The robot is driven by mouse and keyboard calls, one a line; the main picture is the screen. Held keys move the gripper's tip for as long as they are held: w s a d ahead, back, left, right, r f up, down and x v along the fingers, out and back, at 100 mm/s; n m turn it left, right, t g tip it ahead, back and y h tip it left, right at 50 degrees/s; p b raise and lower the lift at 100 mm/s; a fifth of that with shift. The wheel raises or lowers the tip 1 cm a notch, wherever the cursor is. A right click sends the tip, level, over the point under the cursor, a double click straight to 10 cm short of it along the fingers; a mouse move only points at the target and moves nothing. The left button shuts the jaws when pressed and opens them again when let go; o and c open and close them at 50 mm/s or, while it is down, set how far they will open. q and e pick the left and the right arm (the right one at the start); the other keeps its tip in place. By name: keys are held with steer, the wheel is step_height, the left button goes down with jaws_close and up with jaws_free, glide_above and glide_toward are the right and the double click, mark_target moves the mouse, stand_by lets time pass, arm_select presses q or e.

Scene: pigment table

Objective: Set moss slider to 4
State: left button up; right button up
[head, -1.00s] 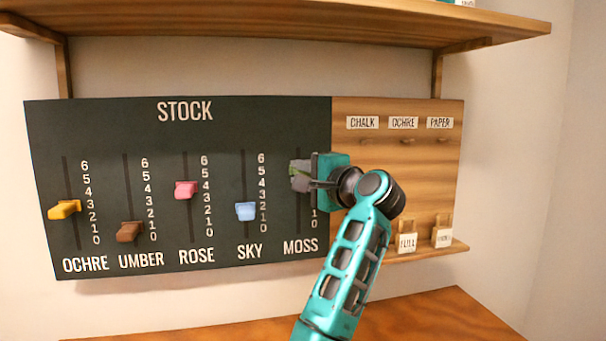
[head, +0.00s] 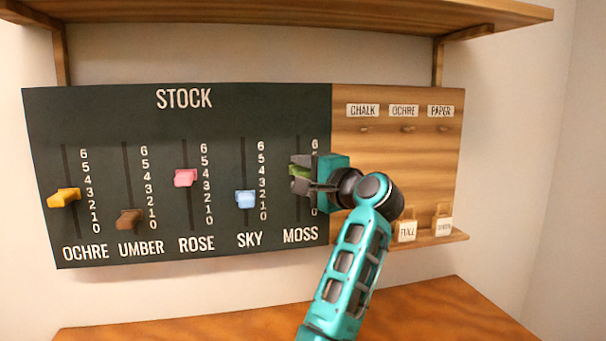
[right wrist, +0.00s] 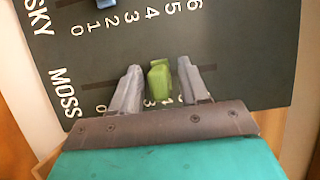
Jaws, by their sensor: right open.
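The green moss slider knob (head: 299,171) sits in the rightmost slot of the dark STOCK board (head: 215,125). My right gripper (head: 306,173) is open around it, one finger above and one below. In the right wrist view the green knob (right wrist: 159,80) stands between the two spread fingers of the gripper (right wrist: 160,88), with a gap on each side. It is near the 3 and 4 marks, and the fingers hide part of the scale, so the exact mark is hard to tell. My left gripper is not in view.
Sky (head: 246,199), rose (head: 185,178), umber (head: 130,219) and ochre (head: 64,198) knobs sit in slots to the left. A shelf (head: 280,18) runs above; the wooden tabletop (head: 420,315) below is clear.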

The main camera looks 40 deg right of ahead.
steer(key=s+a, duration=0.1)
steer(key=s, duration=1.2)
steer(key=shift+a, duration=0.2)
steer(key=shift+w, duration=0.1)
